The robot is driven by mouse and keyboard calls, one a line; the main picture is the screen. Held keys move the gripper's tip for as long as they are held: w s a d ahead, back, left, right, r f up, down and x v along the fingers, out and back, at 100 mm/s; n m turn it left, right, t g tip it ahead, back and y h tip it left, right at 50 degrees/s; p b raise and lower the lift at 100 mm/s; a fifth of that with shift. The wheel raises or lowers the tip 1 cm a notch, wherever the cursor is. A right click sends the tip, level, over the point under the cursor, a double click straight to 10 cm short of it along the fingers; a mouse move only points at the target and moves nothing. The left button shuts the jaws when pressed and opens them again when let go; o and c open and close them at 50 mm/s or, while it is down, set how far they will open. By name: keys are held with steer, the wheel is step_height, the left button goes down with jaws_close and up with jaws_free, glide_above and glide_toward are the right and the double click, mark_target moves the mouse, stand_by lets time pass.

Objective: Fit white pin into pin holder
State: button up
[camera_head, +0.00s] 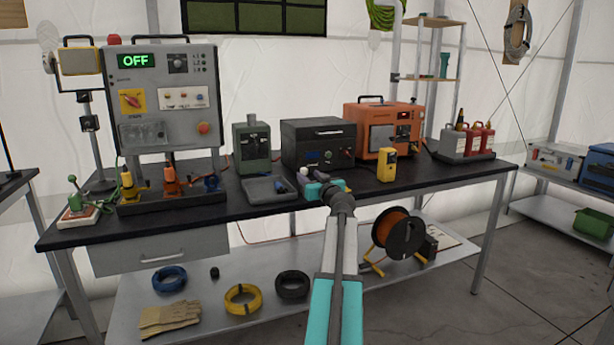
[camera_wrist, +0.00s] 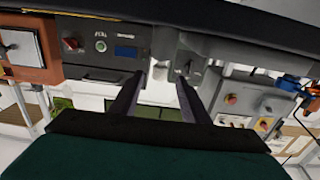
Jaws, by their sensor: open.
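My gripper (camera_head: 309,186) is over the middle of the black-topped bench, in front of the black box. In the wrist view, my gripper (camera_wrist: 162,78) has two dark fingers spread apart, with nothing visible held between them. A small white piece (camera_head: 304,171) shows at the gripper's tip in the head view; it may be the white pin, but it is too small to tell. A dark grey tray (camera_head: 262,190) with a small blue piece (camera_head: 281,186) lies just left of the gripper. I cannot tell whether this tray is the pin holder.
Behind stand a green device (camera_head: 251,147), the black box (camera_head: 318,143) and an orange machine (camera_head: 381,130). A yellow meter (camera_head: 387,165) stands to the right. A tall control panel (camera_head: 162,100) reading OFF is at left. The bench's front right is clear.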

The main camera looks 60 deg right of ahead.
steer(key=v, duration=0.8)
stand_by(1.1)
